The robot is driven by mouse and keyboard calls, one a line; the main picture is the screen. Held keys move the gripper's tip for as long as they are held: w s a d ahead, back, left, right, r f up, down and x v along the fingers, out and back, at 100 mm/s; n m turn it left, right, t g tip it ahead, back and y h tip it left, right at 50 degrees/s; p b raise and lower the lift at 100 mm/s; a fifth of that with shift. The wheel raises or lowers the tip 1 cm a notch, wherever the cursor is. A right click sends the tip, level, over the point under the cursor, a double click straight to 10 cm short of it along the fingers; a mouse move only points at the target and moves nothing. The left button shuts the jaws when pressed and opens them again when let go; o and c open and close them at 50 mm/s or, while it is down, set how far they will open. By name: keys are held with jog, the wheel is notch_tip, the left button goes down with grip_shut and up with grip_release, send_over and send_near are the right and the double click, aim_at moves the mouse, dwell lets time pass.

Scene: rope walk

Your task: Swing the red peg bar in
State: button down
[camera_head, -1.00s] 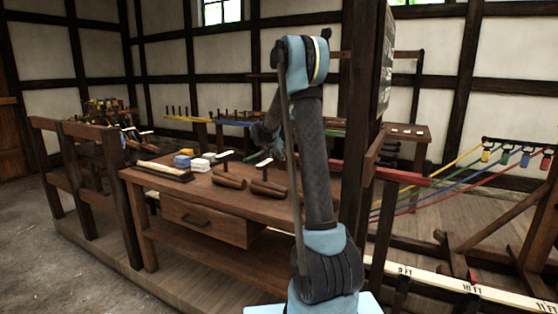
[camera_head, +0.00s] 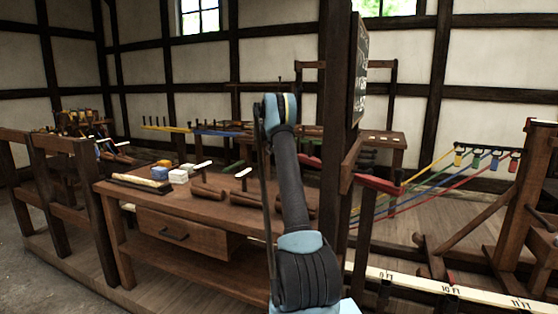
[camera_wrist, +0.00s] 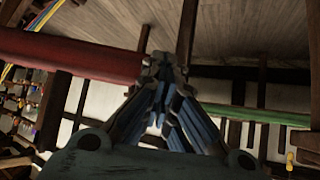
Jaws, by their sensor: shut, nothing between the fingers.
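The red peg bar (camera_head: 380,184) shows in the head view just right of the dark post. A red stretch also shows left of the post; the post hides whatever lies between. In the wrist view the red bar (camera_wrist: 70,55) runs in from the left edge and its visible end is at my fingertips. My gripper (camera_wrist: 163,65) is shut and empty, with its tips close beside that end. I cannot tell whether they touch. In the head view my own arm hides the gripper.
A wooden bench (camera_head: 130,190) with a drawer stands at left. A dark post (camera_head: 335,110) rises right of my arm. A green bar (camera_wrist: 255,115) lies right of my fingertips in the wrist view. Coloured ropes (camera_head: 420,183) run to a hook rack at right.

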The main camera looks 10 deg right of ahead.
jog(key=w+d+m+g, duration=0.1)
jog(key=w+d, duration=0.4)
jog(key=d, duration=0.7)
jog(key=shift+d, duration=0.2)
jog(key=shift+a, duration=0.1)
jog(key=s+a+r, duration=0.1)
jog(key=a+r, duration=0.5)
jog(key=a, duration=0.5)
jog(key=shift+s+r, duration=0.25)
jog(key=shift+s, duration=0.05)
